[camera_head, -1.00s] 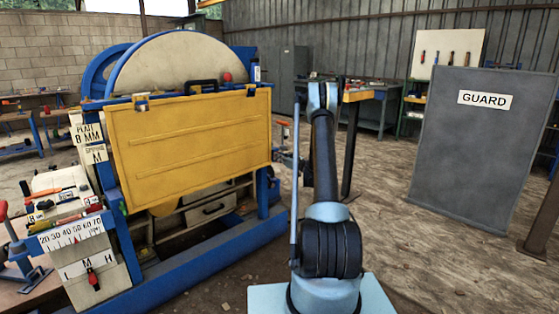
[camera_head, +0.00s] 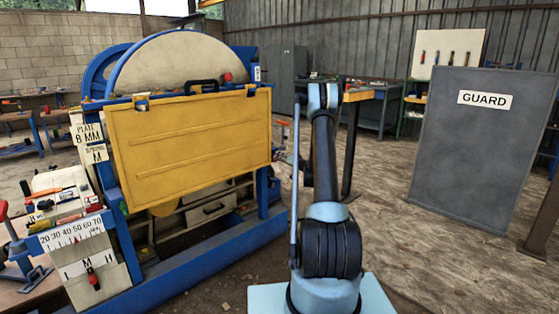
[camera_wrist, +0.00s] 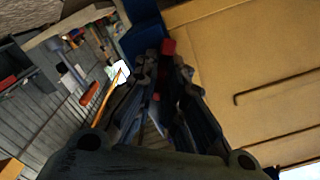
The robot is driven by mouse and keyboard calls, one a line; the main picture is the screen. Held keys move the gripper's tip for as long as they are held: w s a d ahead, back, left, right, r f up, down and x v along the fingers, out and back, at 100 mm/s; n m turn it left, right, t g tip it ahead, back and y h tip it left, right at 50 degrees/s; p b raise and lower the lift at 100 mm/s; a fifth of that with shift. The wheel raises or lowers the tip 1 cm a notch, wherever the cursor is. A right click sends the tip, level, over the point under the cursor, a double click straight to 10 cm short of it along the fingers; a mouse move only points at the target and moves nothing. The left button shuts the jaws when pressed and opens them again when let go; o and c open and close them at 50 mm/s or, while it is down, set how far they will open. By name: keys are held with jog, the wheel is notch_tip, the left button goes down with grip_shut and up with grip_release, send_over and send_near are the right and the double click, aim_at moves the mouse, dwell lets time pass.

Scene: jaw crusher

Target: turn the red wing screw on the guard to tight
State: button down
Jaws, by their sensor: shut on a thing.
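The guard is a yellow panel (camera_head: 190,140) hanging upright on the front of the blue crusher frame. It also fills the right side of the wrist view (camera_wrist: 250,50). In the wrist view a small red piece, the wing screw (camera_wrist: 169,46), shows beside the guard's edge, at the tips of my dark gripper (camera_wrist: 165,60). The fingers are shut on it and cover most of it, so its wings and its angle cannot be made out. In the head view my arm rises right of the guard, and the screw cannot be picked out there.
A blue post (camera_wrist: 144,25) stands close to the fingertips. A black handle (camera_head: 201,85) and a red knob (camera_head: 227,77) are at the guard's top. A grey board marked GUARD (camera_head: 480,150) stands at right. The floor between it and my arm is clear.

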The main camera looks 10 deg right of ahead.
jog(key=m, duration=0.7)
jog(key=d+m, duration=0.1)
jog(key=m, duration=0.2)
jog(key=shift+w+f+m, duration=0.2)
jog(key=shift+f+m, duration=0.1)
jog(key=shift+f, duration=0.05)
jog(key=shift+a, duration=0.1)
jog(key=c, duration=1.7)
grip_release()
jog(key=shift+f, duration=0.15)
jog(key=shift+a, duration=0.1)
jog(key=shift+s, duration=0.1)
jog(key=v, duration=1.2)
